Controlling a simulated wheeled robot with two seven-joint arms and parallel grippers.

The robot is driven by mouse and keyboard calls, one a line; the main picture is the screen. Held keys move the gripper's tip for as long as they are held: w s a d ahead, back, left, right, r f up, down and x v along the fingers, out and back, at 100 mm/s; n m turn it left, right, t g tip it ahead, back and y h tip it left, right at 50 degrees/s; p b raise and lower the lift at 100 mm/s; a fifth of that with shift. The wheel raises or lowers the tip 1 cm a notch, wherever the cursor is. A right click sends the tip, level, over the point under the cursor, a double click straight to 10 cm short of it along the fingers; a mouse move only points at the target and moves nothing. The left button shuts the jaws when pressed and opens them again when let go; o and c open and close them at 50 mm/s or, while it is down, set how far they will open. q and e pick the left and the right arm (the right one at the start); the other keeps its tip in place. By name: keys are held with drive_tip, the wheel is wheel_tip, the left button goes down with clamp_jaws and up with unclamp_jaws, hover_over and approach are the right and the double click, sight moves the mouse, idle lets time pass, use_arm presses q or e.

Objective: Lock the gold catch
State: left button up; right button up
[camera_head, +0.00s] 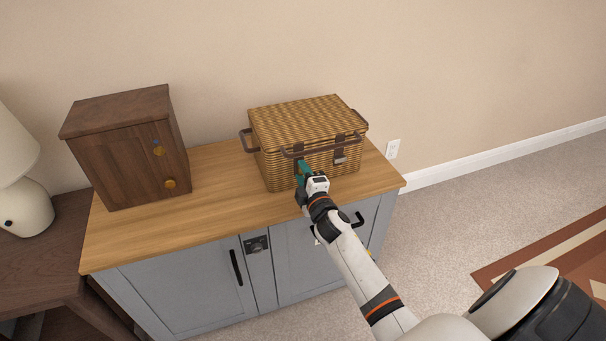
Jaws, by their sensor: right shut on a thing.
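A wicker basket (312,128) with a closed lid stands on the wooden cabinet top. A strap with a pale metal catch (340,158) hangs on the right of its front. My right gripper (302,169), with teal fingers, is at the left of the basket's front, shut on the left catch there. The fingers hide most of that catch, so its colour and position cannot be told. My left gripper is not in view.
The cabinet top (217,203) is clear between box and basket. Grey doors (185,290) with black handles and a dark latch plate (257,245) are below. The basket's handle (293,154) runs across its front near my gripper. A lamp (25,200) stands far left.

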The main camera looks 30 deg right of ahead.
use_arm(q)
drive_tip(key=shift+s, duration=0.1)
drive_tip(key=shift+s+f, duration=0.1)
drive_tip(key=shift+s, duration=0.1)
use_arm(e)
drive_tip(key=o, duration=1)
drive_tip(key=shift+s+a+f, duration=0.1)
drive_tip(key=shift+s, duration=0.25)
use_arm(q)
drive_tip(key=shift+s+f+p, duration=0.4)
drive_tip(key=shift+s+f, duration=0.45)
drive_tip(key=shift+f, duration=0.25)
use_arm(e)
drive_tip(key=v, duration=1.1)
drive_tip(key=shift+s+a, duration=0.1)
drive_tip(key=shift+s, duration=0.05)
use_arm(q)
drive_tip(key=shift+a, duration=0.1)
